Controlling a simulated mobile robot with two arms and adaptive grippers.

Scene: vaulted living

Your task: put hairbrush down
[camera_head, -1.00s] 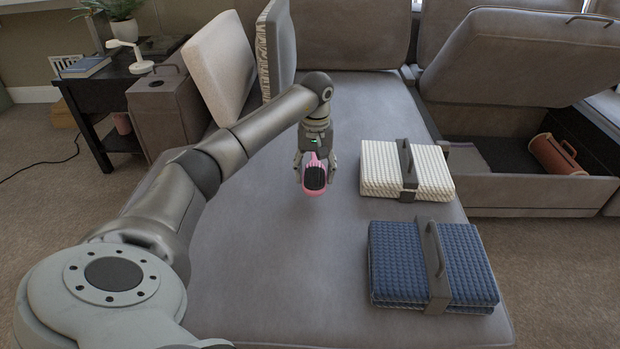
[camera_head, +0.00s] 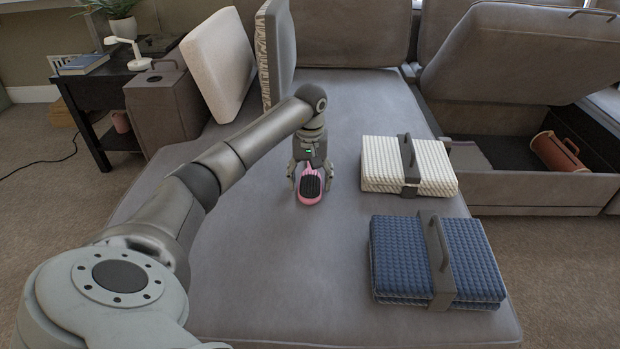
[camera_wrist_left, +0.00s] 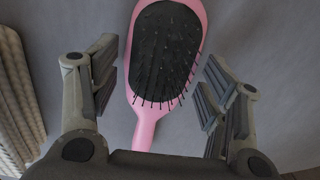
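The pink hairbrush (camera_head: 310,188) with a black bristle pad lies on the grey sofa seat (camera_head: 330,260), bristles up. In the left wrist view the hairbrush (camera_wrist_left: 168,55) shows its head and the start of its handle, which runs down between the fingers. My left gripper (camera_head: 310,180) is at the hairbrush, one finger on each side. In the left wrist view the left gripper (camera_wrist_left: 158,85) is open, with gaps between its finger pads and the brush. The far part of the handle is hidden by the gripper. My right gripper is not seen.
A cream folded blanket (camera_head: 440,168) and a blue folded blanket (camera_head: 400,260), each with a grey strap handle, lie to the right on the seat. Cushions (camera_head: 218,65) stand behind to the left. An open storage compartment at right holds a brown cylinder (camera_head: 560,152).

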